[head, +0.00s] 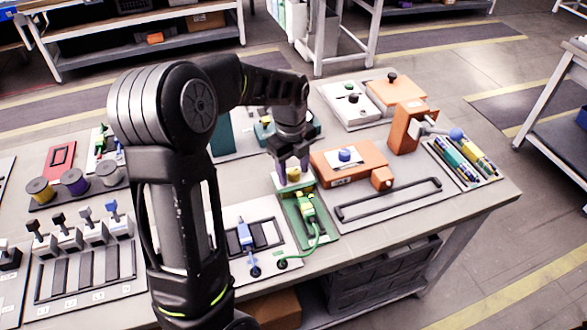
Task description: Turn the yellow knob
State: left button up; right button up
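The yellow knob (293,175) is a small yellow cylinder on a light plate near the middle of the table. My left gripper (293,167) points down over it, with one fingertip on each side of the knob. The fingers are apart with the knob between them; whether they press on it is too small to tell. The gripper body hides part of what lies behind the knob. My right gripper is not in view.
A green panel with a yellow-green plug (307,205) lies just in front of the knob. An orange box with a blue knob (345,155) stands close to the right. Colored spools (75,182) and lever switches (70,240) are at the left, partly behind my arm.

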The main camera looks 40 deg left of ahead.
pick_arm(q)
grip_shut()
dwell(0.3)
